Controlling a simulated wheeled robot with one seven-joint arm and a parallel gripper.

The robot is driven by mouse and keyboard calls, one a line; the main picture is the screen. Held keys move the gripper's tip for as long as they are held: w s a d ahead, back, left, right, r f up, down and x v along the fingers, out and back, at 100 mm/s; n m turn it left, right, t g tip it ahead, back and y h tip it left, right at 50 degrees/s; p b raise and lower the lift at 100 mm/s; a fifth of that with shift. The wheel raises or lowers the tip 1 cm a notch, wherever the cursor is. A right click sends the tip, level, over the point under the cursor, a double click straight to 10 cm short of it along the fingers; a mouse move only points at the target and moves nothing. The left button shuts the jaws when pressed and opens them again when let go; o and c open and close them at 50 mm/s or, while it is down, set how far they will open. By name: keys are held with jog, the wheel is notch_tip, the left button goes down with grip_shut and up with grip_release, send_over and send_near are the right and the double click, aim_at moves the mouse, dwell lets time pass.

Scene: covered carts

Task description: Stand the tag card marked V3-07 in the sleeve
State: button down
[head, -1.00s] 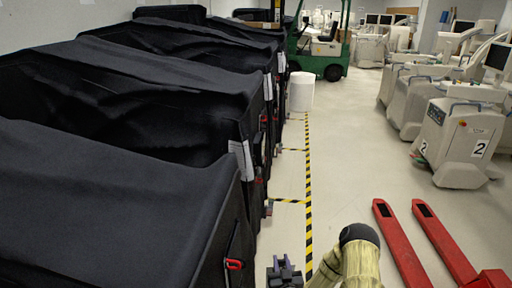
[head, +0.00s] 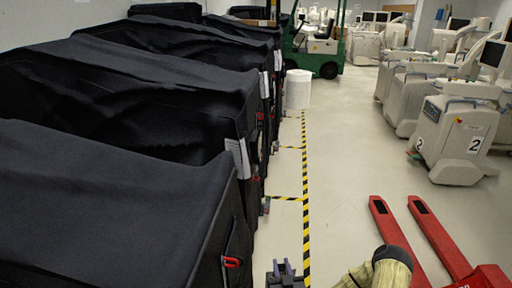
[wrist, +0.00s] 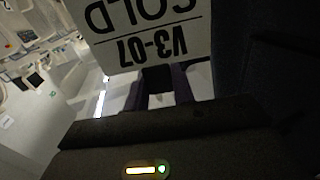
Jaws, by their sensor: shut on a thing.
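In the head view my gripper (head: 285,272) is at the bottom edge, right of the nearest covered cart (head: 110,200); the card cannot be made out there. A white strip (head: 238,157) is on the front corner of the second cart (head: 120,95). I cannot tell whether it is a sleeve.
More black-covered carts line the left side. A red latch (head: 231,262) is on the nearest cart. A yellow-black floor line (head: 306,200) runs beside them. Red pallet forks (head: 432,235) lie at right, with a white drum (head: 298,90) and green forklift (head: 327,50) ahead. The aisle between is clear.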

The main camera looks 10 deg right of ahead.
dwell(0.5)
jog(key=s+f, duration=0.4)
jog(key=f, duration=0.1)
jog(key=shift+s+f, duration=0.2)
jog(key=shift+f, duration=0.05)
